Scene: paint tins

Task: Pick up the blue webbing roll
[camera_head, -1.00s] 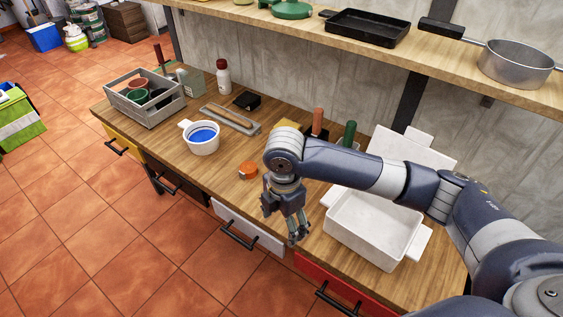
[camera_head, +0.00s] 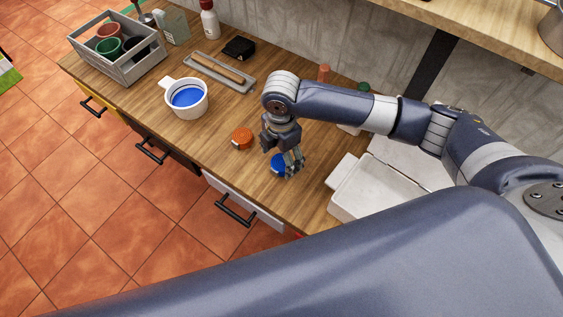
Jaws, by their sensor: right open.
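The blue webbing roll (camera_head: 277,164) sits on the wooden workbench (camera_head: 215,142), partly hidden behind the fingers of my right gripper. My right gripper (camera_head: 289,172) points down at the roll, with its fingers open and overlapping the roll's right side in this view. I cannot tell whether the fingers touch the roll or are around it. My left gripper is not in view.
An orange roll (camera_head: 242,138) lies just left of my right gripper. A white pot with blue contents (camera_head: 186,111) stands further left. A white tray (camera_head: 350,198) is close on the right. A grey crate (camera_head: 140,66) holds pots at the back left.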

